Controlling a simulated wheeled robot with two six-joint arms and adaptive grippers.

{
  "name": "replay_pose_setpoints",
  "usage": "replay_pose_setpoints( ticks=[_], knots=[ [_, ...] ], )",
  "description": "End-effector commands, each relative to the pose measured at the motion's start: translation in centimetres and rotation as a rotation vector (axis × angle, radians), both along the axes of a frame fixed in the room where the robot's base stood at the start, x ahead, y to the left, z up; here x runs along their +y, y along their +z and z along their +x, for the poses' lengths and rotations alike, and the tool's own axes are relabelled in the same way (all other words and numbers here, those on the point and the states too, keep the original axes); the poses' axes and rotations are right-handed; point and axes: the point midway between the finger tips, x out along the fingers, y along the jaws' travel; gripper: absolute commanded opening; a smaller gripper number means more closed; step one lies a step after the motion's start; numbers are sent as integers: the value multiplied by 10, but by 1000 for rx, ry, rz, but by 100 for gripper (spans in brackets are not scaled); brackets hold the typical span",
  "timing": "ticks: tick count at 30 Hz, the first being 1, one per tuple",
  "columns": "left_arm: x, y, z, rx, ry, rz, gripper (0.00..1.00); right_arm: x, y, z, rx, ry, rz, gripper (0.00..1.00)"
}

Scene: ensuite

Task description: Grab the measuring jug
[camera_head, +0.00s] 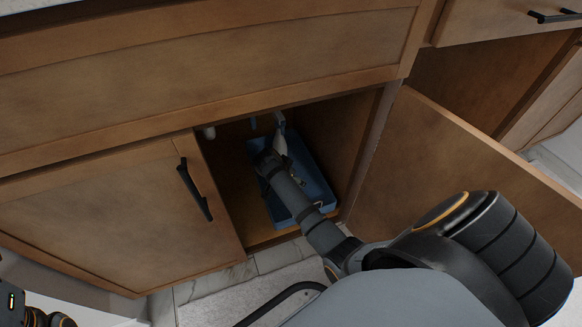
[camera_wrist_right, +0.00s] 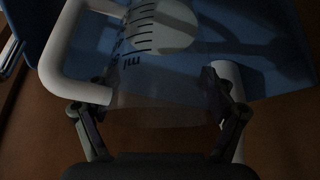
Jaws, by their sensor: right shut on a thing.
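The measuring jug (camera_wrist_right: 165,60) fills the middle of the right wrist view. In the head view my right gripper (camera_head: 270,162) reaches into the open cabinet, above the blue bin (camera_head: 316,190). A pale part of the jug (camera_head: 281,143) shows just beyond it; the rest is hidden by my arm. My left gripper's jaws are not visible; only part of my left arm shows.
The cabinet's right door (camera_head: 455,185) stands open and the left door (camera_head: 110,215) is closed. The opening is narrow, with a front frame above and at the sides. A pipe end (camera_head: 209,132) hangs inside at the upper left. Bare cabinet floor lies left of the bin.

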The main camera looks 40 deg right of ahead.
Motion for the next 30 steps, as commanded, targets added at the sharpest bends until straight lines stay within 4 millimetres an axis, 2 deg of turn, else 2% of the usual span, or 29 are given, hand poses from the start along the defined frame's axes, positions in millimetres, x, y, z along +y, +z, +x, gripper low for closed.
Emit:
replay_pose_setpoints(
  ticks=[5,21,30],
  knots=[
    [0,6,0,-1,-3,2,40,0,9,0,-2,0,0,44],
    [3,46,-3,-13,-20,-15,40,0,70,1,-2,0,0,44],
    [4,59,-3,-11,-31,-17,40,0,93,1,-1,-1,-1,44]
  ],
)
